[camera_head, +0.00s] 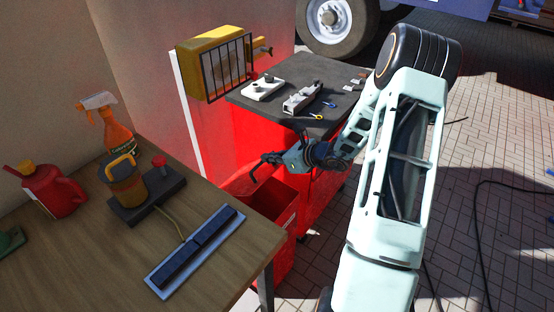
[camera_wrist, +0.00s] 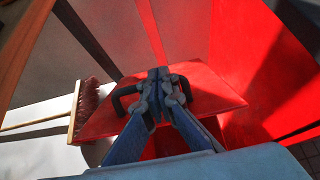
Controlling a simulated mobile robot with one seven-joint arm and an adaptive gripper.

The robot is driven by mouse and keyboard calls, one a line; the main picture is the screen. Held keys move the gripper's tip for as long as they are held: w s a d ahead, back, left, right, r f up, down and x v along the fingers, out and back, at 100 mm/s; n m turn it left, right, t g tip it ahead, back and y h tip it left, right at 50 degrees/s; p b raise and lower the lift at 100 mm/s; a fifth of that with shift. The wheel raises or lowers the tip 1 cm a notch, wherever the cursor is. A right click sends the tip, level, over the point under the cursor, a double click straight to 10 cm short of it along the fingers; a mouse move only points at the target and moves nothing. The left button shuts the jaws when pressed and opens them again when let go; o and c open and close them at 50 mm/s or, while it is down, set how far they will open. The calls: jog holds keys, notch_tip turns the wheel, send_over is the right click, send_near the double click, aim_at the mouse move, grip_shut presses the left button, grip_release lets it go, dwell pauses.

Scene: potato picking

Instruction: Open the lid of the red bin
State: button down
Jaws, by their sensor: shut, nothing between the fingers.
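The red bin (camera_head: 284,246) stands between the wooden table and the red cabinet, and a dark inner area shows at its top in the head view. Its red lid (camera_wrist: 208,88) is a flat panel with a black handle (camera_wrist: 126,96) in the wrist view. The lid looks raised at the bin's left side, but its exact angle is unclear. My gripper (camera_head: 270,160) is above the bin, and its fingers (camera_wrist: 158,76) are shut and empty. They overlap the middle of the handle in the wrist view; I cannot tell whether they touch it. The fingers hide part of the lid.
The red cabinet (camera_head: 318,198) with a dark top stands behind the bin. A broom (camera_wrist: 82,108) lies at left. Paved floor is open at right.

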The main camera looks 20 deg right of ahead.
jog(key=w+a+r+g+h+p, duration=0.1)
jog(key=w+a+r+p, duration=0.2)
jog(key=w+r, duration=0.1)
jog(key=shift+w+a+r+g+p, duration=0.15)
jog(key=shift+w+a+g+p, duration=0.2)
jog(key=shift+w, duration=0.4)
dwell(0.7)
